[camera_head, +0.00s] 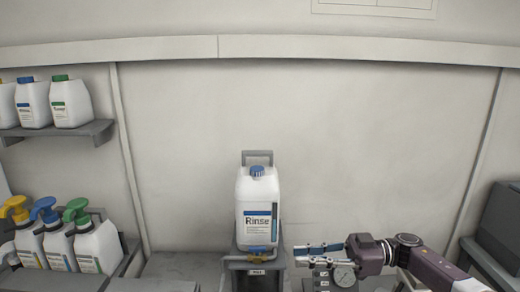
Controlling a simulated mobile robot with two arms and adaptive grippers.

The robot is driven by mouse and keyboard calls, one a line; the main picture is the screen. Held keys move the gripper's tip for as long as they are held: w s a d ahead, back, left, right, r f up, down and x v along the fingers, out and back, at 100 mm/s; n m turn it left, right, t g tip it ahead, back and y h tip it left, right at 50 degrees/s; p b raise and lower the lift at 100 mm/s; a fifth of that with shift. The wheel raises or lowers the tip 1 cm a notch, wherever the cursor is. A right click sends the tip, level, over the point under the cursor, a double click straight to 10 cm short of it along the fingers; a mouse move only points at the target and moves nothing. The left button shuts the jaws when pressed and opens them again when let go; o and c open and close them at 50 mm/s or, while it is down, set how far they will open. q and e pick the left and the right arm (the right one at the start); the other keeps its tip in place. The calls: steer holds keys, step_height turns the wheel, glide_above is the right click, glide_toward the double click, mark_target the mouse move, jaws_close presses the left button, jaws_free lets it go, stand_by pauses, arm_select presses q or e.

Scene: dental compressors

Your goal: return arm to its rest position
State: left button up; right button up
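My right gripper (318,254) comes in from the right on my purple and grey arm, low in the view. Its two fingers point left and lie apart, one above the other, with nothing seen between them. The fingertips are to the right of a white Rinse bottle (258,192) with a blue cap and appear apart from it. The bottle stands upright on a grey stand (256,267). My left gripper is not in view.
A round gauge (344,276) shows just below my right gripper. A shelf (60,131) with white bottles and several pump bottles (97,245) are at the left. A dark grey unit (499,230) is at the right edge.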

steer(key=w+a+f+m+t+h, duration=0.2)
steer(key=a+f+m+t+h, duration=0.5)
steer(key=a+m+t, duration=0.65)
steer(key=s+d+f+m+g+h, duration=0.25)
steer(key=s+d+f+h, duration=0.55)
steer(key=s+d+f, duration=0.45)
steer(key=s+d+f+g+h, duration=0.1)
steer(key=s+d+f+g, duration=0.15)
steer(key=s, duration=0.55)
steer(key=s+d+f+g+h, duration=0.15)
steer(key=s+d, duration=0.25)
steer(key=s, duration=0.4)
steer(key=s+d+f+g, duration=0.2)
steer(key=s+d+g, duration=0.15)
steer(key=s, duration=0.35)
step_height(320, 180, down, 32)
steer(key=s+b, duration=0.3)
steer(key=b, duration=0.3)
arm_select(q)
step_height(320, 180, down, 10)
steer(key=b, duration=0.4)
arm_select(e)
steer(key=s+d+f+g, duration=0.2)
steer(key=s+d+f, duration=0.1)
steer(key=s+f, duration=1.3)
step_height(320, 180, down, 4)
steer(key=shift+s+d+f, duration=0.1)
steer(key=shift+s+d, duration=0.05)
steer(key=shift+s, duration=0.2)
